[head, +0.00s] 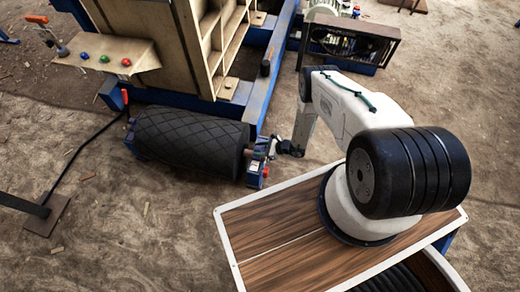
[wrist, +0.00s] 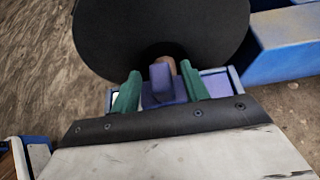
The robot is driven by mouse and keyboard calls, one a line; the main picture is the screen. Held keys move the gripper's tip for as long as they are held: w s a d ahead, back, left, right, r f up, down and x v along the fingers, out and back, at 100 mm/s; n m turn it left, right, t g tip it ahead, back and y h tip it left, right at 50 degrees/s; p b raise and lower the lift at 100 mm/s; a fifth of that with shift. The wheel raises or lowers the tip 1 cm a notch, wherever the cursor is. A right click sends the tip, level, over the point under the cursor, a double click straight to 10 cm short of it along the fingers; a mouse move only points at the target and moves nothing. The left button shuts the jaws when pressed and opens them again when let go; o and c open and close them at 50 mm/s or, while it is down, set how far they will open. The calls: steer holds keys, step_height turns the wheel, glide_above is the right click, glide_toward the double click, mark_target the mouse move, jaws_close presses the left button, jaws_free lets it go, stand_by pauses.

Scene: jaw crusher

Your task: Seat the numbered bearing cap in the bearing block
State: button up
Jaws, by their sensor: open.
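The black roller (head: 192,142) lies at the foot of the machine, its dark end face (wrist: 160,35) filling the top of the wrist view. A purple-blue bearing cap (wrist: 163,90) with a raised tab lies in front of the brownish shaft end (wrist: 172,64). It lies between the light blue edges of the bearing block (wrist: 238,84); I cannot tell how deep it sits. No number is readable. My gripper (wrist: 159,80) is open, with one green finger on each side of the cap and small gaps visible. In the head view my gripper (head: 274,147) is at the roller's right end.
A blue frame beam (head: 260,100) runs behind the roller's right end and shows in the wrist view (wrist: 285,42). A control panel (head: 105,55) with coloured buttons stands at the upper left.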

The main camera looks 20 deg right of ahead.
steer(key=v, duration=1.2)
steer(key=w+r+n+g+y, duration=0.1)
steer(key=w+r+n+g, duration=0.15)
steer(key=w+r, duration=0.65)
steer(key=w+r+n+g+y, duration=0.1)
steer(key=w+r+n, duration=0.25)
steer(key=r, duration=1.05)
steer(key=s+a+r+n+g+h, duration=0.15)
steer(key=r+n, duration=0.25)
steer(key=r, duration=0.8)
steer(key=a+r+n+g+y, duration=0.1)
steer(key=a+r+n+g, duration=0.2)
steer(key=r, duration=1)
steer(key=s+a+r+n+h, duration=0.2)
steer(key=s+r+n, duration=0.3)
steer(key=r, duration=0.5)
steer(key=s+a+r+n+h, duration=0.2)
steer(key=s+r+h, duration=0.1)
steer(key=s+r, duration=0.6)
steer(key=s+d+r+n+t+h, duration=0.1)
steer(key=s+r+n+h, duration=0.1)
steer(key=s, duration=0.8)
steer(key=s+d+r+n+t+h, duration=0.1)
steer(key=s+d+r+n+h, duration=0.1)
steer(key=s+r, duration=0.5)
steer(key=s+n+h, duration=0.1)
steer(key=s+h, duration=0.1)
steer(key=s, duration=0.1)
steer(key=shift+s+r, duration=0.2)
steer(key=shift+s, duration=0.2)
